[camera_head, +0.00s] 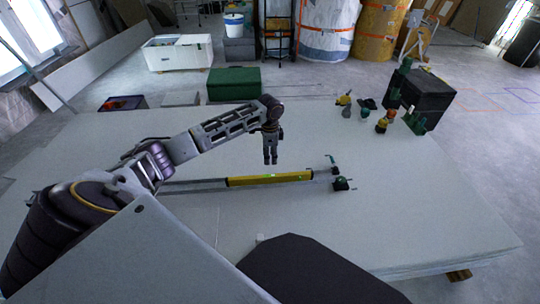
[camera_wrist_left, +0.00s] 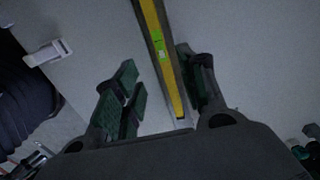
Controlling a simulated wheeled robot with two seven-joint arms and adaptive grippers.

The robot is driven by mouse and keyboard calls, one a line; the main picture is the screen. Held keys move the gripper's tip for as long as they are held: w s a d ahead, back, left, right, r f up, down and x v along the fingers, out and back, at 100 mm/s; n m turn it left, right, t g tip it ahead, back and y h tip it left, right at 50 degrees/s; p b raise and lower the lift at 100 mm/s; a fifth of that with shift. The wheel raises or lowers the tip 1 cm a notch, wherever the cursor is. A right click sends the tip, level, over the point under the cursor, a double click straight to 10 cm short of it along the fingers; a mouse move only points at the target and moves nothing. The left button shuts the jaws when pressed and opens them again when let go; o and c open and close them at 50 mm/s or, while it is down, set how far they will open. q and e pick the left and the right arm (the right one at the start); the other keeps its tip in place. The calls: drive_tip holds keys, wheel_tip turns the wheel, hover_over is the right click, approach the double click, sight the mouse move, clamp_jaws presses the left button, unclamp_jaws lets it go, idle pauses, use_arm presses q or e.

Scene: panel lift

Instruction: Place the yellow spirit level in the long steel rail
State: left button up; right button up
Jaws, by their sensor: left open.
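The yellow spirit level (camera_head: 272,179) lies lengthwise along the long steel rail (camera_head: 195,184) on the white panel. In the left wrist view the level (camera_wrist_left: 159,50) has grey rail edges along both long sides. It appears to lie between them; its exact depth is hard to tell. My left gripper (camera_head: 270,160) points down just above the level near its middle. In the left wrist view its fingers (camera_wrist_left: 157,72) are apart and empty, with the level passing between them, closer to the right finger. My right gripper is not in view.
The large white panel (camera_head: 430,215) is mostly bare at front right. Small green-black items (camera_head: 342,184) lie near the rail's right end. Several tools (camera_head: 384,121) and a black case (camera_head: 428,97) stand at back right. A green box (camera_head: 234,84) stands behind the panel.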

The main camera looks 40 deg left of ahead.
use_arm(q)
drive_tip(key=shift+f, duration=0.1)
drive_tip(key=s+d+f+t+h, duration=0.1)
drive_tip(key=s+d+f, duration=0.35)
drive_tip(key=d, duration=0.35)
drive_tip(key=s+d+f+n+h, duration=0.1)
drive_tip(key=s+d+f, duration=0.35)
drive_tip(key=d, duration=0.35)
drive_tip(key=s+d+f+t+h, duration=0.1)
drive_tip(key=s+d+f, duration=0.3)
drive_tip(key=s+d, duration=0.3)
drive_tip(key=s+d+r+n+t, duration=0.2)
drive_tip(key=s+n, duration=0.4)
drive_tip(key=s, duration=0.4)
drive_tip(key=shift+d+r+n+t, duration=0.3)
drive_tip(key=shift+d+r+t, duration=0.15)
drive_tip(key=shift+r, duration=0.2)
drive_tip(key=shift+s, duration=0.1)
idle(0.4)
